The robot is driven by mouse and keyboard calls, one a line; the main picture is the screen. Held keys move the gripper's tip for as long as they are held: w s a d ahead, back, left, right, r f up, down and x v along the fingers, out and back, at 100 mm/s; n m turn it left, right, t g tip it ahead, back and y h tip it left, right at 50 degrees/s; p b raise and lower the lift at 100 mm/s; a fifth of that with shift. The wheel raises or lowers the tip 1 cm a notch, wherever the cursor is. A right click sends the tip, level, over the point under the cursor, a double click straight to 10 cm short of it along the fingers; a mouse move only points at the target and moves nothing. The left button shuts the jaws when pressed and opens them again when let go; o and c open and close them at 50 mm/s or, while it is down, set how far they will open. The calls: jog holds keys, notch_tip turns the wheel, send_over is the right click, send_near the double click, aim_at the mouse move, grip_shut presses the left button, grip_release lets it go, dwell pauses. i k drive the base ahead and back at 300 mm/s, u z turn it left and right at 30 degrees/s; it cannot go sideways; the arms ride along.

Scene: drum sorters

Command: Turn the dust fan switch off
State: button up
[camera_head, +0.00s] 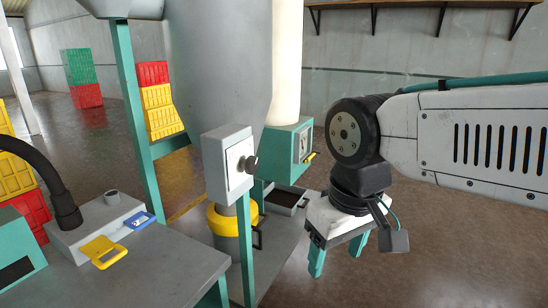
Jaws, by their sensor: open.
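A grey switch box (228,165) with a pale front plate stands on a teal post near the middle of the view. A dark round knob (251,163) sticks out from its right side; this looks like the fan switch, but its label is too small to read. My gripper (337,264) points downward to the right of and below the box, clear of the knob. Its two teal fingers are apart with nothing between them.
A teal unit (280,150) with a gauge and a yellow lever stands behind the box, under a pale duct. A yellow-collared cylinder (222,219) stands below. The bench (150,275) at left holds a yellow-handled and a blue-handled part. Open floor lies at right.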

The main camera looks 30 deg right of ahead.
aim_at(251, 166)
jog(key=k, duration=0.5)
jog(key=u, duration=1.65)
jog(key=i, duration=1)
jog(key=z, duration=1.75)
